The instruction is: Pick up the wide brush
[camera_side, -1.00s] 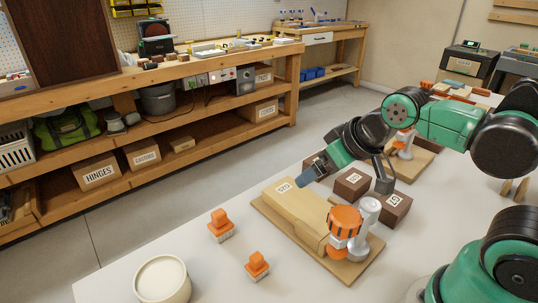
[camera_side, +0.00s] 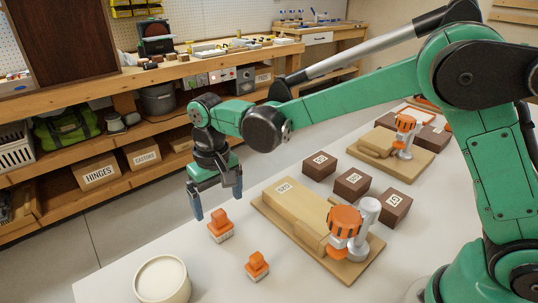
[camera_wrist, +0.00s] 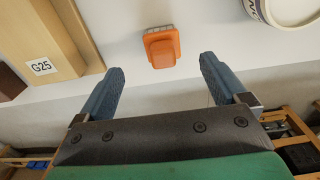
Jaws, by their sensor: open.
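Two orange-handled brushes with pale bristles stand on the white table in the side view. The farther brush (camera_side: 221,226) looks a little wider than the nearer brush (camera_side: 257,267). My gripper (camera_side: 217,206) is open and empty, pointing down just above and behind the farther brush. In the wrist view one orange brush (camera_wrist: 162,47) lies just beyond the gap between my open fingertips (camera_wrist: 161,68), roughly centred. It appears to be the farther one. The other brush is not in the wrist view.
A wooden fixture marked G25 (camera_side: 270,203) with an orange and grey knob lies right of the brushes. A white tub (camera_side: 163,280) stands at the front left. Brown blocks (camera_side: 352,184) sit farther right. A shelved workbench (camera_side: 110,165) stands beyond the table.

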